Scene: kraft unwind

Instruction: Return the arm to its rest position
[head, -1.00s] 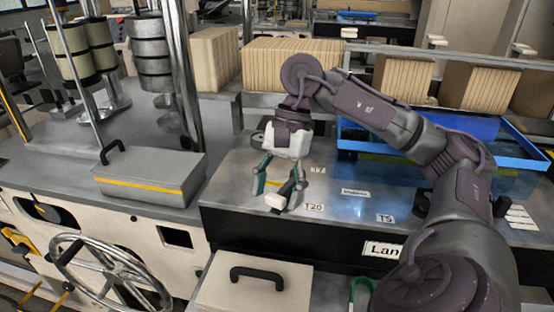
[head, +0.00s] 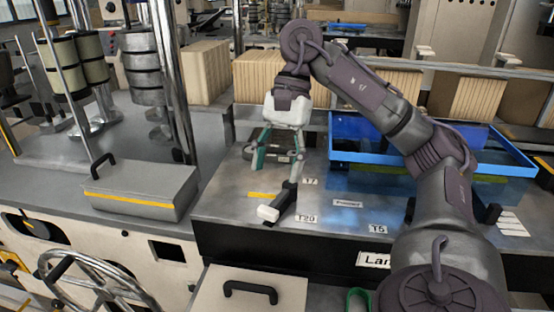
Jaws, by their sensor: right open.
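My right arm comes in from the right in the head view and bends down over the grey metal counter (head: 345,228). My right gripper (head: 276,166) hangs at its end, pointing down, with its green-lined fingers apart. Nothing shows held between them. A black tool with a white block end (head: 270,212) lies on the counter just below the fingers, beside the T20 label (head: 307,218). Whether a fingertip touches it is hard to tell. My left gripper is not in view.
A dark flat item (head: 272,140) is partly hidden behind the gripper. A blue tray (head: 362,158) stands behind my arm. A grey lidded box (head: 140,190) with a black handle is at left, above a handwheel (head: 90,282). Cardboard stacks line the back.

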